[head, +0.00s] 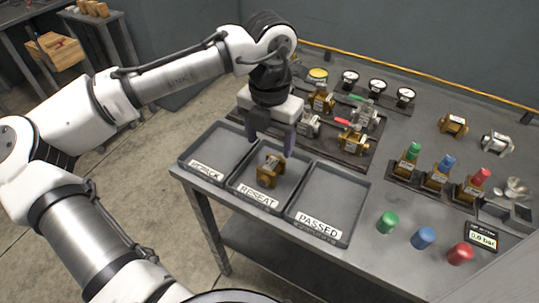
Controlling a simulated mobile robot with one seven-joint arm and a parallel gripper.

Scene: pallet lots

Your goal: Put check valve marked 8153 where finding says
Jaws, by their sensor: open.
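A brass check valve (270,171) sits in the middle tray, labelled RESEAT (258,198). Any number on it is too small to read. My gripper (272,137) is open and empty, pointing down just above and behind the valve, apart from it as far as I can tell. The left tray (206,174) has a label that seems to read REPACK and is empty. The right tray, labelled PASSED (318,222), is empty. A small display (482,237) at the right reads about 0.0 bar.
To the right stand valves with green, blue and red caps (437,178). Loose green (388,222), blue (423,238) and red (460,254) caps lie near the front edge.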

